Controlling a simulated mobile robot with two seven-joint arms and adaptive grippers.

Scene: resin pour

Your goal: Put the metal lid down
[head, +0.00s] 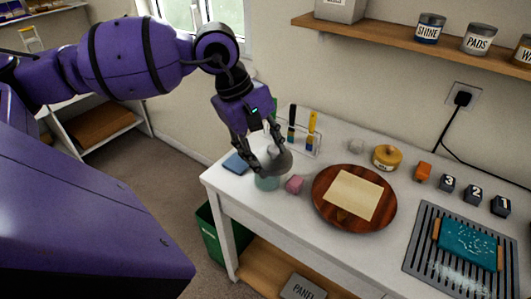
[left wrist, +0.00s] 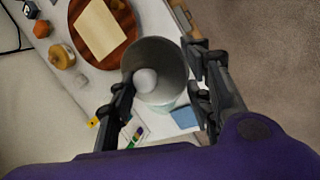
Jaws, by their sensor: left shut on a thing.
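The metal lid (head: 281,165) is a grey disc with a rounded knob. My left gripper (head: 262,152) is shut on it, fingers pointing down at the front left part of the white table. In the left wrist view the lid (left wrist: 163,55) and its pale knob (left wrist: 146,80) lie between the two fingers of the gripper (left wrist: 162,92). A pale green pot (head: 267,183) stands just below the lid and is partly hidden by it. I cannot tell whether lid and pot touch. My right gripper is not in view.
A pink block (head: 294,184) stands close right of the pot, a blue cloth (head: 236,163) to its left. A brush rack (head: 303,140) is behind. A round wooden board (head: 325,209) with a pale sheet (head: 353,194) lies to the right. The table's left edge is near.

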